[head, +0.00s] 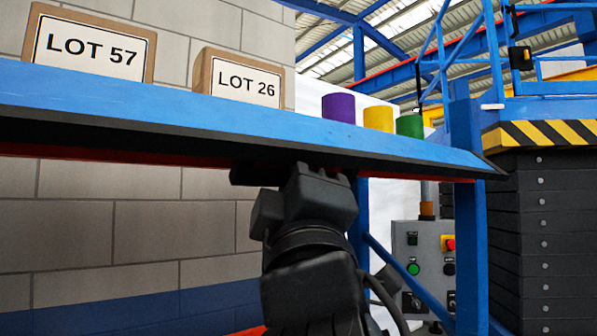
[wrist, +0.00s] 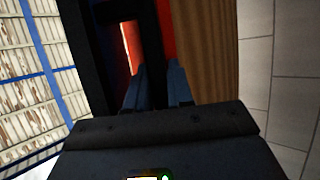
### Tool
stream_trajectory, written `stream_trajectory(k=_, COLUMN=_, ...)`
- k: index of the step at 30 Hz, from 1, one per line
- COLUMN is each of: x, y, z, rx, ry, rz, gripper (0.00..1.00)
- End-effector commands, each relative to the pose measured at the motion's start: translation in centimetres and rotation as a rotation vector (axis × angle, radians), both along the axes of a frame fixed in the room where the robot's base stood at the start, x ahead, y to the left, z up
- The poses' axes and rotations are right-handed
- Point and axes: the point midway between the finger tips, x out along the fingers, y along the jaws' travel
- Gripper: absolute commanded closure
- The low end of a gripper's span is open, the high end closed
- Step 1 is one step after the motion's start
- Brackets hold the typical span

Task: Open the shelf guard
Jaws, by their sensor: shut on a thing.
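The shelf guard (head: 250,122) is a long blue panel with a dark lower edge along the front of the shelf, slanting down to the right in the head view. My gripper (head: 292,174) is below it, up against its dark underside, with the fingertips largely hidden there. In the wrist view my gripper's two fingers (wrist: 158,88) reach toward a dark part with a red strip behind it. The fingers are shut on the guard, but the exact contact is too dark to make out.
Boxes marked LOT 57 (head: 92,46) and LOT 26 (head: 244,80) stand on the shelf. Purple (head: 338,108), yellow (head: 378,118) and green (head: 410,126) cylinders stand to their right. A blue post (head: 470,230) and a grey control box (head: 425,262) are at the right.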

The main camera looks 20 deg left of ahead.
Motion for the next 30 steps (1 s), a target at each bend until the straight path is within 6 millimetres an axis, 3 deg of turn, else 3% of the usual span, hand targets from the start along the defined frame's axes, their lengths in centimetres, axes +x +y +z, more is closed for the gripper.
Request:
stream_trajectory(k=1, x=0.0, y=-0.1, z=0.1, rx=0.002, ry=-0.004, rz=0.0, gripper=1.0)
stream_trajectory(k=2, x=0.0, y=-0.1, z=0.1, rx=0.002, ry=-0.004, rz=0.0, gripper=0.75)
stream_trajectory(k=8, x=0.0, y=-0.1, z=0.1, rx=0.001, ry=-0.002, rz=-0.001, gripper=0.57)
stream_trajectory(k=17, x=-0.2, y=-0.1, z=-0.2, rx=0.001, ry=-0.002, rz=-0.001, gripper=0.57)
stream_trajectory(k=30, x=-4.7, y=-2.1, z=-4.3, rx=0.0, ry=0.0, rz=-0.001, gripper=0.57)
